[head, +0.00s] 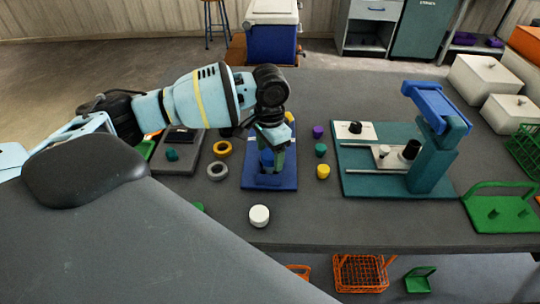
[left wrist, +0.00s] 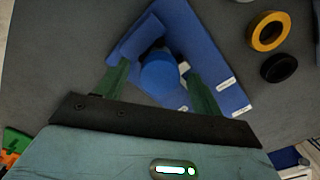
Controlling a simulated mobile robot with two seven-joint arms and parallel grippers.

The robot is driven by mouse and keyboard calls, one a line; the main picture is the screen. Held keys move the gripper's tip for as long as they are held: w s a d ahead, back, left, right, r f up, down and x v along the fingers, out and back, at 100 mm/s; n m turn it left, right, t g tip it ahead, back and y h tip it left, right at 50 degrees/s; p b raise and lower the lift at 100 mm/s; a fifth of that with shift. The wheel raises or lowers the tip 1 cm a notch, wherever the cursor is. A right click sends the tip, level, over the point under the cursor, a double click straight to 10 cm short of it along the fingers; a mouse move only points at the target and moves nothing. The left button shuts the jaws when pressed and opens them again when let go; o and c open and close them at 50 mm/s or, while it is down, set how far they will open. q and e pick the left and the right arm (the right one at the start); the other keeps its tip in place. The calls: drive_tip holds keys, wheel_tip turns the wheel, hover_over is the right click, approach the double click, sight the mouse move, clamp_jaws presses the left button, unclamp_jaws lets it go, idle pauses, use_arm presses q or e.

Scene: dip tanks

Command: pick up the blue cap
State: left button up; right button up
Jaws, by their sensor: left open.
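The blue cap (left wrist: 159,76) is round and shows in the left wrist view between the green fingers of my left gripper (left wrist: 157,69). The fingers are apart, with a gap visible on the right side of the cap; contact on the left is hard to tell. The cap is over a blue board (left wrist: 228,95), which also shows in the head view (head: 254,178). In the head view my left gripper (head: 271,168) points down over this board, and its fingers partly hide the blue parts there. My right gripper is not in view.
Yellow (head: 323,171), teal (head: 321,150) and purple caps stand right of the board. A white cap (head: 259,216) stands in front. A teal fixture (head: 430,165) stands to the right.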

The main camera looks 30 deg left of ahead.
sight(270, 154)
use_arm(q)
drive_tip(key=shift+c, duration=0.2)
drive_tip(key=c, duration=1)
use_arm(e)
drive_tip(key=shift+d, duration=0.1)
use_arm(q)
drive_tip(key=shift+r, duration=0.1)
